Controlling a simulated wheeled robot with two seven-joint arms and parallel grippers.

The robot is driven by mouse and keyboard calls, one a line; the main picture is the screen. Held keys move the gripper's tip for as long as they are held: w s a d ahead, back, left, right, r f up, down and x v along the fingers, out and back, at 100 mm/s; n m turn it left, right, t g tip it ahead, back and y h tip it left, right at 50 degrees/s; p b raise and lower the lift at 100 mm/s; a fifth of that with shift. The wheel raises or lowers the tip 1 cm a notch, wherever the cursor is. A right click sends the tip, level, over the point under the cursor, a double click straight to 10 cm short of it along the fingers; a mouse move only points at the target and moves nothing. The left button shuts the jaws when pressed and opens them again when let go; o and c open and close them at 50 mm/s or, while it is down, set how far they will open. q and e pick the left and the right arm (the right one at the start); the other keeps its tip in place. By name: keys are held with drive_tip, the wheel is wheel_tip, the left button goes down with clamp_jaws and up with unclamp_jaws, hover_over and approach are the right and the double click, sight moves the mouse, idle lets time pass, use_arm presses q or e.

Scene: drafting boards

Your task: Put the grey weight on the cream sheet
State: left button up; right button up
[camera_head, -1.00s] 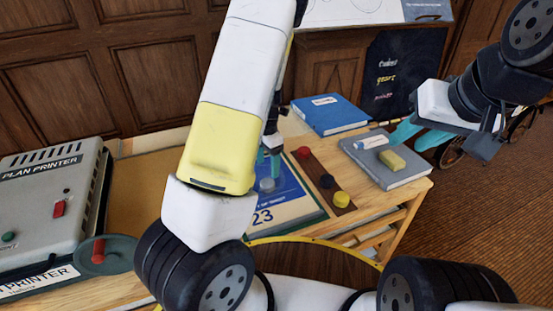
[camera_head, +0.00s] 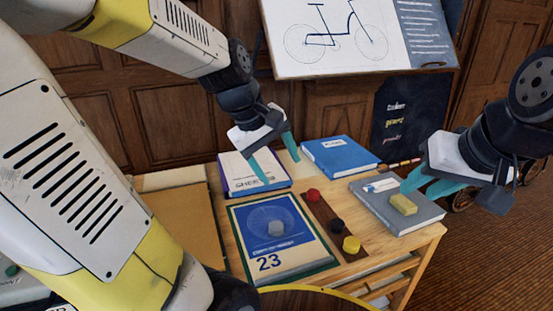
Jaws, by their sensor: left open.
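That sheet has a cream lower strip with "23" and a dark green border. I cannot tell for certain whether it is the cream sheet. My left gripper (camera_head: 276,164) is open and empty, above and behind the weight, over a white book; its teal fingers are apart. My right gripper (camera_head: 425,186) is at the right near the grey book, its fingers apart with nothing seen between them.
A white book (camera_head: 240,172) and a blue book (camera_head: 340,156) lie at the back. A grey book (camera_head: 408,220) at right carries a yellow block (camera_head: 403,204). A brown strip (camera_head: 322,218) with red, black and yellow knobs lies beside the sheet. A tan board (camera_head: 180,225) lies left.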

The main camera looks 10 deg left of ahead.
use_arm(q)
drive_tip(key=s+r+m+t+y, duration=0.1)
drive_tip(key=s+r+m, duration=0.3)
drive_tip(key=s+m, duration=0.4)
drive_tip(key=shift+a+r+m+t, duration=0.3)
drive_tip(key=shift+m+t, duration=0.2)
drive_tip(key=shift+t, duration=0.3)
drive_tip(key=shift+s, duration=0.1)
